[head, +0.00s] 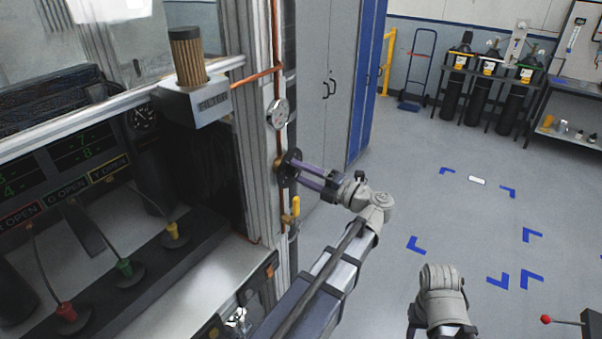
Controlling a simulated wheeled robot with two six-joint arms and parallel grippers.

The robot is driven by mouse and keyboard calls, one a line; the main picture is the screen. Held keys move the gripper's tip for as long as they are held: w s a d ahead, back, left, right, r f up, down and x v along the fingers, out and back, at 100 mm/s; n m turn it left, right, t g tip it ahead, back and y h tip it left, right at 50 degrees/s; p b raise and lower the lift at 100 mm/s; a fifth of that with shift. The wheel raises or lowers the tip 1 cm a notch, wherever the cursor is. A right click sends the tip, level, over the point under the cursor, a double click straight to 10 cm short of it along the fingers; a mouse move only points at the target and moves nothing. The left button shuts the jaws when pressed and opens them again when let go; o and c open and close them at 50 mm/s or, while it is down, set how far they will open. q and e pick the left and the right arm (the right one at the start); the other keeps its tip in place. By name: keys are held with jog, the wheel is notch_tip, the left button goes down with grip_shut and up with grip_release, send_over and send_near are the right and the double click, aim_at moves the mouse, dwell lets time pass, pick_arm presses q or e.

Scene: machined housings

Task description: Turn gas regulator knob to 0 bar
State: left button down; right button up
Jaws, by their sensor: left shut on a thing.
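The gas regulator's dark round knob (287,167) sits on the copper pipe at the cabinet's right edge. A round white pressure gauge (278,113) is just above it; its reading is too small to make out. My left gripper (301,170) reaches the knob from the right, its two purple fingers shut on the knob's rim. The fingers hide part of the knob, and no marking on it can be read. A grey part of my right arm shows at the bottom right; its gripper fingers are not visible.
A yellow-handled valve (294,208) is on the pipe just below the knob. The copper pipe (276,40) runs up the frame. Grey lockers (325,80) stand close behind. Gas cylinders (487,85) stand far right. The floor (430,205) to the right is open.

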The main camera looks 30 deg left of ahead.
dwell(0.5)
pick_arm(q)
jog(key=shift+c, duration=1.4)
grip_release()
jog(key=d, duration=0.7)
jog(key=shift+s+d+f+b, duration=0.3)
jog(key=shift+d+f, duration=0.05)
jog(key=shift+d, duration=0.05)
